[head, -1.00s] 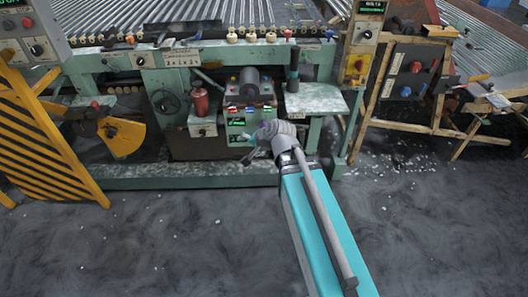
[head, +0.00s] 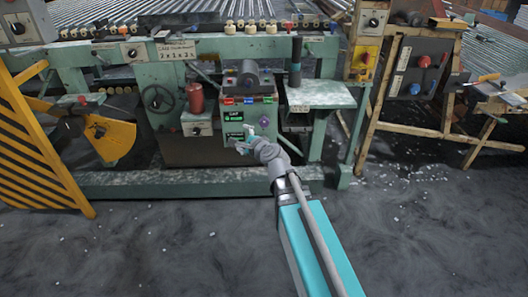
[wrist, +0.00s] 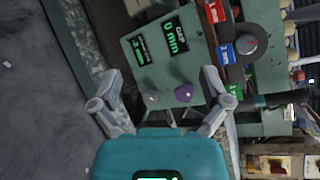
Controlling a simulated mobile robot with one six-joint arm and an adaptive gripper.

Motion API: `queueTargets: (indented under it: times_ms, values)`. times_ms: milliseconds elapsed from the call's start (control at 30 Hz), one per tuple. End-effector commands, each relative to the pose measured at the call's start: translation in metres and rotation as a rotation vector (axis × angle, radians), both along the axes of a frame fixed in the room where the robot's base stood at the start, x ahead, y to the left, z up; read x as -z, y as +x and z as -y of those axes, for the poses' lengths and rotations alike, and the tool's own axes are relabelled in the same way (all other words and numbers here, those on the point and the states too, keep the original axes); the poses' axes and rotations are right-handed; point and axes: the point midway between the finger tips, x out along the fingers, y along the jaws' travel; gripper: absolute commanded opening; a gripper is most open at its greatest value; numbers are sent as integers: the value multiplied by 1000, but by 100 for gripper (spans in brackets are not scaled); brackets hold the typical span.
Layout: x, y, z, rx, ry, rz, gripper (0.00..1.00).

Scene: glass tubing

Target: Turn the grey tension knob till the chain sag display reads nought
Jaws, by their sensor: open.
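A grey knob (wrist: 151,98) shows in the wrist view on the green panel (wrist: 205,97), beside a purple knob (wrist: 183,93). The purple knob also shows in the head view (head: 264,122). A smaller display (wrist: 140,52) sits above the grey knob, lit green; its reading is too small to be sure of. A larger display (wrist: 172,38), labelled GAP, reads 0 mm. My gripper (wrist: 161,78) is open and empty, with its fingers spread to either side of both knobs, apart from them. In the head view my gripper (head: 247,142) is in front of the panel's lower part and hides the grey knob.
Red, green and blue labels (head: 248,100) line the panel's top edge. A red cylinder (head: 195,99) and a handwheel (head: 159,99) stand to the left. A pale shelf (head: 320,94) juts out at right. A yellow striped guard (head: 35,150) stands far left. The floor in front is mostly open.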

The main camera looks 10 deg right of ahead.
Motion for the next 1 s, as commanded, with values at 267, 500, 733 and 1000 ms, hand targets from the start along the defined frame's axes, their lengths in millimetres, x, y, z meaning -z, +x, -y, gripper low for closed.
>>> queueTargets:
  times_ms: [267,500,733,1000]
  values:
    - [40,16,15,154,267,20,97]
    - [70,26,32,284,502,33,97]
    - [104,33,51,408,731,42,97]
    - [146,37,74,544,982,50,97]
